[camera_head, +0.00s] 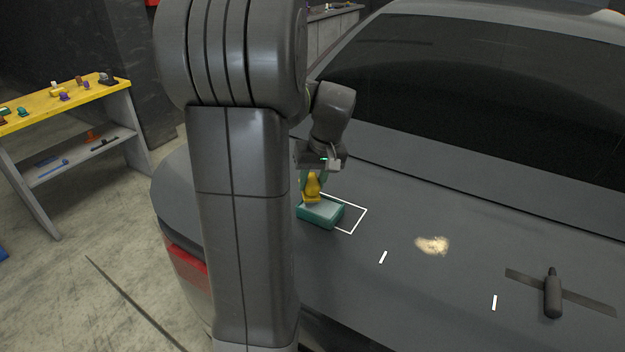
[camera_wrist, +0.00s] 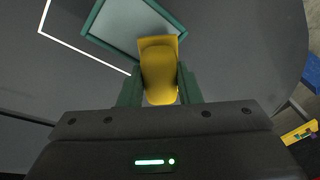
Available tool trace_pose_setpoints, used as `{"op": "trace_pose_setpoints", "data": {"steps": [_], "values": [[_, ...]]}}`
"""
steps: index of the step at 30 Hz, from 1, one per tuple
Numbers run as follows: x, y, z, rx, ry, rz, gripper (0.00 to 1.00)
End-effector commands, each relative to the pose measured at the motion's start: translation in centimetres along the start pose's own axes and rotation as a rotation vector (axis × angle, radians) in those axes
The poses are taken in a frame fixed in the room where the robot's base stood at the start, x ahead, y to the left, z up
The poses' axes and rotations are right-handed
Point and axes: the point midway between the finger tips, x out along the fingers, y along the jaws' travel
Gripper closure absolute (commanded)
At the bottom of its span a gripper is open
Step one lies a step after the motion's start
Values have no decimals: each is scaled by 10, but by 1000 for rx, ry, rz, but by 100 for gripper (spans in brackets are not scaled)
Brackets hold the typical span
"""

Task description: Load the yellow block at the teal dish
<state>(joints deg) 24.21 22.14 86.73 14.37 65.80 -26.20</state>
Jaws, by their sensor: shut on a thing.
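The yellow block (camera_head: 312,187) is a rounded piece with a wider flat end. My gripper (camera_wrist: 158,88) is shut on it, with green fingers on both sides in the wrist view. The teal dish (camera_head: 331,220) is a shallow square tray with a pale inside, lying on the car's dark rear lid. In the head view the block's lower end is at the dish's back left part; I cannot tell whether it touches. In the wrist view the block's wide end (camera_wrist: 158,42) overlaps the dish's near corner (camera_wrist: 178,22). My arm hides part of the lid to the left.
A white outline (camera_head: 357,222) is marked on the lid around the dish. A pale powdery patch (camera_head: 432,245), small white marks (camera_head: 383,257) and a dark bottle-shaped object (camera_head: 552,293) lie to the right. A yellow-topped workbench (camera_head: 50,103) with small parts stands at left.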

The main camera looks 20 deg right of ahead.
Motion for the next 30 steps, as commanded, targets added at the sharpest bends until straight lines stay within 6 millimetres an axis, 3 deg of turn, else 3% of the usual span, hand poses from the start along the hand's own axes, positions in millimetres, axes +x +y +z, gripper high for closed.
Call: {"op": "trace_pose_setpoints", "data": {"steps": [30], "values": [[11, 2, 2, 0, 0, 0, 88]]}}
